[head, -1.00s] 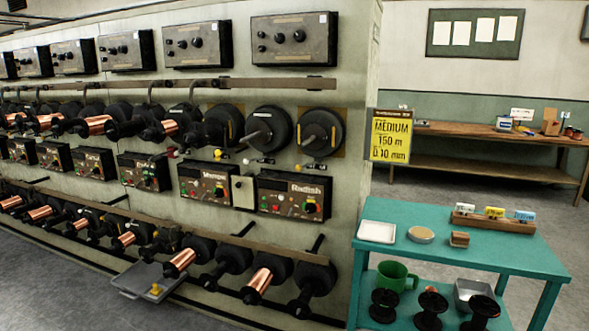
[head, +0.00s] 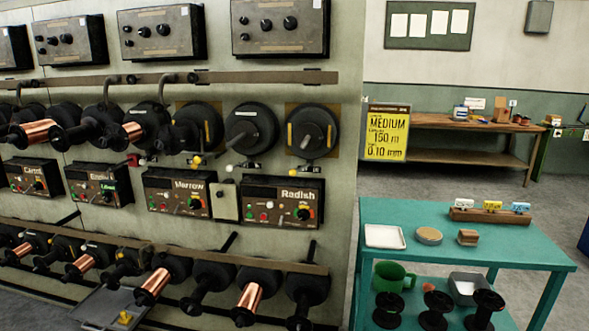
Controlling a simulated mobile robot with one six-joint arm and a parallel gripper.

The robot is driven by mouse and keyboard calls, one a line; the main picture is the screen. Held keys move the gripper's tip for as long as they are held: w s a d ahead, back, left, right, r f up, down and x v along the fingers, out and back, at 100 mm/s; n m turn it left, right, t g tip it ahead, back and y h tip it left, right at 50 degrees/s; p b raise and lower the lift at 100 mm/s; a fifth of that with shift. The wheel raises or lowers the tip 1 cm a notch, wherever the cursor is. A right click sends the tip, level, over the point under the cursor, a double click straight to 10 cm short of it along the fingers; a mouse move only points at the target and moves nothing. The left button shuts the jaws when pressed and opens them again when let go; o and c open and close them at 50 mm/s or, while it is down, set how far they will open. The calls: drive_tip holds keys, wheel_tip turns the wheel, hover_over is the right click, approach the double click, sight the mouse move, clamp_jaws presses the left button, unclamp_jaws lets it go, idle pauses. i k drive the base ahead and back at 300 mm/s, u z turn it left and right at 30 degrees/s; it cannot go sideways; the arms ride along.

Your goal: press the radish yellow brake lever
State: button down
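The Radish control box (head: 283,202) is mounted on the machine wall, its label reading "Radish", with coloured buttons and a dark knob. Just above it a small yellow-tipped lever (head: 288,168) shows under the right-hand dark spindle disc (head: 312,131). A white-tipped lever (head: 230,168) is to its left, under the neighbouring disc. Another yellow-tipped lever (head: 196,160) is above the Marrow box (head: 178,191). The levers are small, and their exact position is hard to tell. My gripper is not in view.
A teal table (head: 455,232) with a white tray and small items stands right of the machine. A yellow sign (head: 387,132) hangs by the machine's end. Lower spools (head: 249,297) stick out below the boxes. A grey tray (head: 95,309) with a yellow piece juts out low at left.

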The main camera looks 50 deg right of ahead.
sight(293, 172)
drive_tip(key=z, duration=0.1)
drive_tip(key=i, duration=1.3)
drive_tip(key=u, duration=0.5)
